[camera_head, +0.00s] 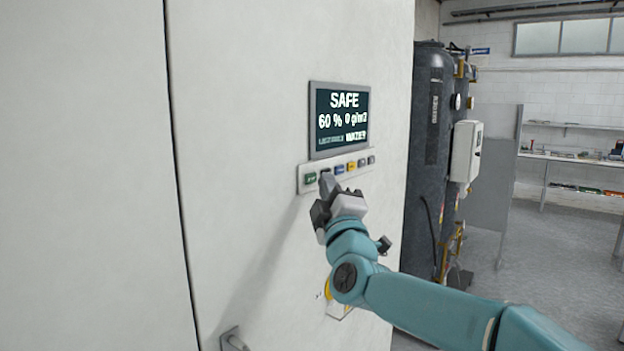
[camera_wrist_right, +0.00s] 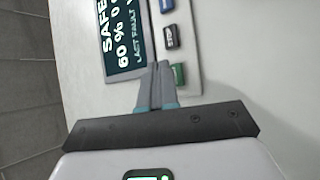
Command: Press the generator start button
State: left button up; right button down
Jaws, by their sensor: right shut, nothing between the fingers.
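A button strip (camera_head: 303,188) sits under a display on the white cabinet front. At its left end is a green button (camera_head: 310,178), also in the right wrist view (camera_wrist_right: 179,74); its label is too small to read. Next to it is a dark button marked STOP (camera_wrist_right: 171,36), then blue (camera_head: 340,169), yellow (camera_head: 351,166) and grey ones. My right gripper (camera_head: 326,178) is shut and empty, its tips at the strip near the green and dark buttons. In the wrist view the tips (camera_wrist_right: 160,68) appear beside the green button; I cannot tell whether they touch. My left gripper is not in view.
The display (camera_head: 340,118) reads SAFE, 60 % and 0 g/m3. A handle (camera_head: 233,341) sticks out from the cabinet's lower front. A tall dark tank (camera_head: 427,150) stands right of the cabinet. Open floor lies farther right, before a bench (camera_head: 580,158).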

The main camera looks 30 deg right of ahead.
jog(key=shift+w, duration=0.15)
jog(key=shift+w+a, duration=0.15)
jog(key=shift+w, duration=0.1)
jog(key=shift+w+a+p, duration=0.15)
jog(key=shift+w+p, duration=0.15)
jog(key=shift+p, duration=0.1)
dwell(0.4)
jog(key=shift+s, duration=0.15)
dwell(0.3)
jog(key=shift+s+d+b, duration=0.3)
jog(key=shift+s+b, duration=0.2)
jog(key=shift+s, duration=0.1)
